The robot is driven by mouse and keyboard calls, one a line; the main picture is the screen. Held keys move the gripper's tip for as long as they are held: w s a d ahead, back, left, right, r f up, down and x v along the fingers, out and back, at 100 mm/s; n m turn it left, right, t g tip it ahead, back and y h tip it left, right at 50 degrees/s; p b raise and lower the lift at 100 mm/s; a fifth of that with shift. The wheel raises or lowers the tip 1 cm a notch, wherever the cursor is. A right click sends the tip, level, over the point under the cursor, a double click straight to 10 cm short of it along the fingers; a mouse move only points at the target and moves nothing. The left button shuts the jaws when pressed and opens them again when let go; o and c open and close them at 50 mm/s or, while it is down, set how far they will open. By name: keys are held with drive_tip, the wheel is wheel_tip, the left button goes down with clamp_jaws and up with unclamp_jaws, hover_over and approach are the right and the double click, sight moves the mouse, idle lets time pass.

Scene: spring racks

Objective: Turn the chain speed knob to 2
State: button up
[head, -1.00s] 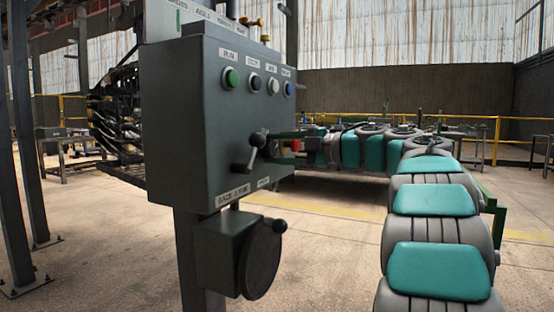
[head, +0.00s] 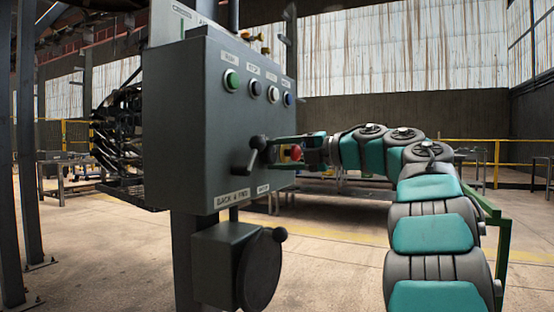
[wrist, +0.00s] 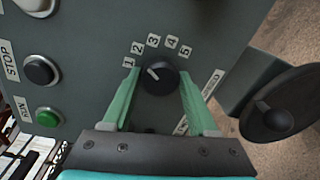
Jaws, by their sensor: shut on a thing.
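The chain speed knob (wrist: 160,78) is round and black with a white pointer mark. It sits on the grey panel in the wrist view, under an arc of labels 1 to 5. The mark points up and left, toward the side of labels 1 and 2; I cannot tell exactly which it meets. My gripper (wrist: 159,76) has its two green fingers on either side of the knob and is shut on it. In the head view my gripper (head: 283,152) reaches the panel from the right, and the knob cannot be made out there.
A red button (head: 295,152) shows by my gripper. A dark disc with a handle (head: 260,270) hangs below; it also shows right of the knob in the wrist view (wrist: 300,95).

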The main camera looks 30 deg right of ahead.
drive_tip(key=shift+f, duration=0.1)
idle(0.3)
drive_tip(key=o, duration=1.4)
drive_tip(key=v, duration=0.8)
drive_tip(key=shift+w+a, duration=0.1)
